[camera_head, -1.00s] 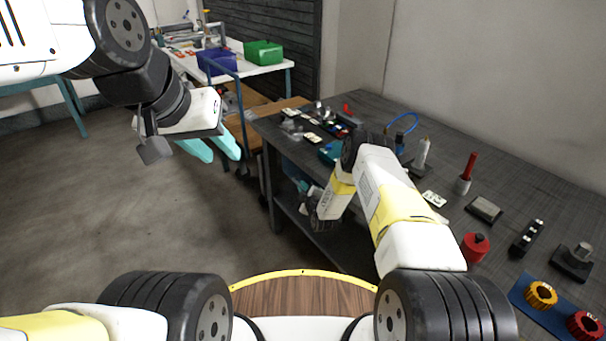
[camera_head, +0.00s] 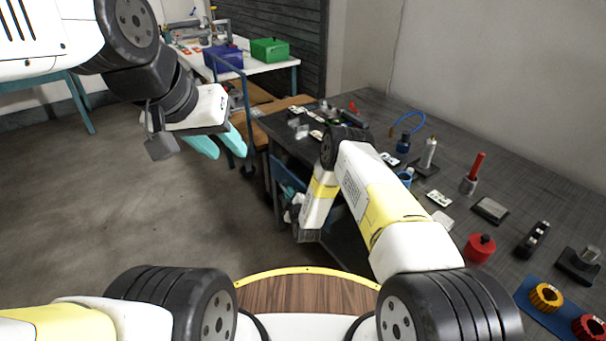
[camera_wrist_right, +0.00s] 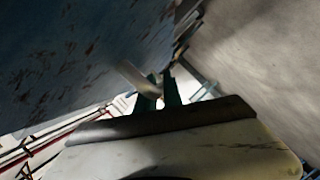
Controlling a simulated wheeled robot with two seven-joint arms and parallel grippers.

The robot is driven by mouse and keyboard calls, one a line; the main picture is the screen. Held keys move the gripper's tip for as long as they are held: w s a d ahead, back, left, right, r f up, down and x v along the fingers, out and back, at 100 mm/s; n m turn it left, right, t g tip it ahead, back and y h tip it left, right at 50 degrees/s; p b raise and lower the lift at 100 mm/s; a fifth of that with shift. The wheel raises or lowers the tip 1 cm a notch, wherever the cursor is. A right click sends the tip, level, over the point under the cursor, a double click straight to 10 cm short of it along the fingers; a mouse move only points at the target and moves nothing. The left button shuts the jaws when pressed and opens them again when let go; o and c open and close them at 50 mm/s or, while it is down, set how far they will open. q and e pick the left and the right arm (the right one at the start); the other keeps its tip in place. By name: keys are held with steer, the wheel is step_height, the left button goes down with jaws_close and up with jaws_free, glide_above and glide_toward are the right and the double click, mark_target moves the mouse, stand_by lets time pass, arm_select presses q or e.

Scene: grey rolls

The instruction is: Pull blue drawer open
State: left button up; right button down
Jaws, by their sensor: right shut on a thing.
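The blue drawer (camera_head: 286,174) shows below the near edge of the dark workbench, partly hidden by my right arm. In the right wrist view its scuffed blue front (camera_wrist_right: 75,60) fills the upper left, with a pale metal handle (camera_wrist_right: 130,77) on it. My right gripper (camera_wrist_right: 160,92) has its green fingers at the handle and is shut on it. In the head view the right fingers are mostly hidden behind my forearm. My left gripper (camera_head: 221,145) hangs over the floor at the left, empty, its teal fingers apart.
The dark workbench (camera_head: 460,165) carries several small items, including a red pot (camera_head: 480,247) and a blue plate with knobs. A white table (camera_head: 262,67) at the back holds a blue bin (camera_head: 223,58) and a green bin (camera_head: 270,49). Floor at left is clear.

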steer(key=s+a, duration=1.2)
steer(key=a, duration=0.4)
steer(key=shift+a, duration=0.2)
steer(key=c, duration=1.8)
jaws_free()
steer(key=shift+o, duration=0.2)
steer(key=v, duration=0.7)
steer(key=shift+s, duration=0.3)
steer(key=shift+d+r, duration=0.1)
steer(key=shift+r, duration=0.05)
